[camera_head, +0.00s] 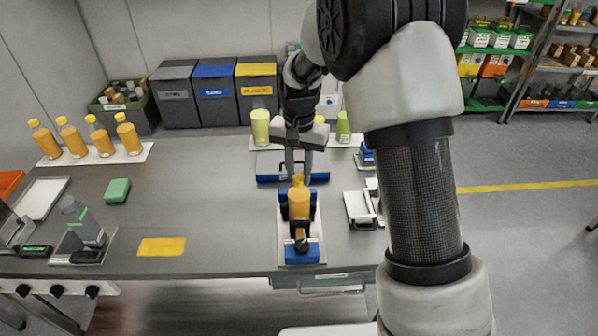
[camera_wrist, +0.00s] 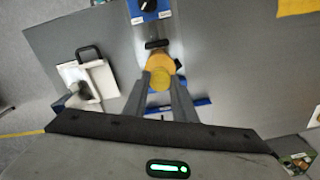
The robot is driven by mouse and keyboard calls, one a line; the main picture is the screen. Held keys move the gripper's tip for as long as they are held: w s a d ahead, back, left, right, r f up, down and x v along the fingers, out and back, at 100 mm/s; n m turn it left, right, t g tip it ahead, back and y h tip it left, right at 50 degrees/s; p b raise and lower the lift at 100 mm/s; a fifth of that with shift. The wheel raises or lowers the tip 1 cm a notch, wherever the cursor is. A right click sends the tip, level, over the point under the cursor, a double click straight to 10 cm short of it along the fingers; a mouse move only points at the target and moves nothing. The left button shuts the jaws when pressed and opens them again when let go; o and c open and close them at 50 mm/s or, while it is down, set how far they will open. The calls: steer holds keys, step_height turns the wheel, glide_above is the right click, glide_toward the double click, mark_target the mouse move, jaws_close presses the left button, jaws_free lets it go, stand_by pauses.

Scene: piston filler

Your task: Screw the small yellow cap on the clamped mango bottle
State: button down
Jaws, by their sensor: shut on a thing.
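The orange mango bottle (camera_head: 299,204) stands upright in the blue and black clamp (camera_head: 300,252) near the table's front edge. The small yellow cap (camera_head: 297,179) is at the bottle's top, between the fingertips of my gripper (camera_head: 297,174). In the wrist view the cap (camera_wrist: 159,82) sits between the two grey fingers (camera_wrist: 160,88), over the orange bottle body (camera_wrist: 160,63). My gripper is shut on the cap from above. I cannot tell how far the cap sits on the bottle's neck.
Several capped orange bottles (camera_head: 75,140) stand on a white strip at the left. A white handled fixture (camera_head: 360,208) is to the right. A green block (camera_head: 117,191) and yellow pad (camera_head: 162,246) lie left.

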steer(key=m+p, duration=0.1)
steer(key=m, duration=0.4)
steer(key=shift+r+m, duration=0.1)
steer(key=shift+m, duration=0.3)
steer(key=m+p, duration=0.1)
steer(key=m, duration=0.3)
steer(key=c, duration=1.4)
jaws_free()
steer(key=n+b, duration=0.1)
steer(key=n, duration=0.5)
steer(key=shift+f, duration=0.2)
steer(key=n, duration=0.8)
steer(key=shift+r+n, duration=0.1)
steer(key=shift+n, duration=0.3)
steer(key=shift+c, duration=0.3)
